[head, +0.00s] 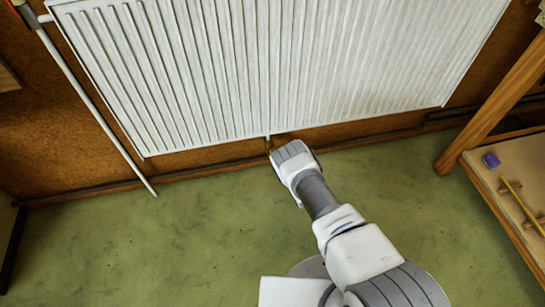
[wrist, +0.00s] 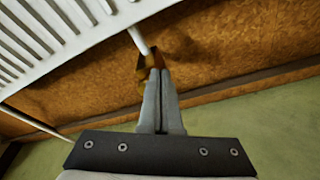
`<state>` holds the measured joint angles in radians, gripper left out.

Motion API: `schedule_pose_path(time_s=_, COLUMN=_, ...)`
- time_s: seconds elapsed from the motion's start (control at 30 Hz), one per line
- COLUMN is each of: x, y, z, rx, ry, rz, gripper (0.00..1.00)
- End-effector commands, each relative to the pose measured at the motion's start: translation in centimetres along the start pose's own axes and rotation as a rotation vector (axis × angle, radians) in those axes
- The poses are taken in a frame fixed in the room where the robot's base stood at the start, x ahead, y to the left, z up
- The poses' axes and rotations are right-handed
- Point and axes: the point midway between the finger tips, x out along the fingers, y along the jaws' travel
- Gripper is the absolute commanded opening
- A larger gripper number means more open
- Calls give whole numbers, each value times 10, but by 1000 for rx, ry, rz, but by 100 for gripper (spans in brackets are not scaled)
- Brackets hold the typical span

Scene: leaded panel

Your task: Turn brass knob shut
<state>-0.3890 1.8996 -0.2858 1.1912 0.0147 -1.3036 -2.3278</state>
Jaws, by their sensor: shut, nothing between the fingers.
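The brass knob (wrist: 146,61) shows in the wrist view at the lower end of a short white pipe (wrist: 138,38) below the radiator. My gripper (wrist: 158,72) is shut, its two fingers together, and its tips overlap the knob's right part in the picture. I cannot tell whether they touch it. In the head view my gripper is hidden behind my wrist, close to the radiator's bottom edge. Only a trace of brass colour shows there beside my wrist.
The white ribbed radiator (head: 260,70) hangs on a brown wall above the green floor (head: 150,245). A thin white pipe (head: 97,112) slants down at the left. A wooden bench (head: 500,205) at the right bears a purple block (head: 491,160) and a yellow stick (head: 520,203). Floor to the left is clear.

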Motion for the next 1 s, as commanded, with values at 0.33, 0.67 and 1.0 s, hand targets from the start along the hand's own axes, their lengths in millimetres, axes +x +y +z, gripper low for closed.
schedule_pose_path(time_s=0.33, x=-41, y=1, z=-9, rx=-1, ry=3, rz=-1, gripper=0)
schedule_pose_path(time_s=0.67, x=-57, y=-1, z=-14, rx=0, ry=1, rz=-2, gripper=0)
schedule_pose_path(time_s=1.0, x=-62, y=4, z=-6, rx=1, ry=7, rz=-7, gripper=0)
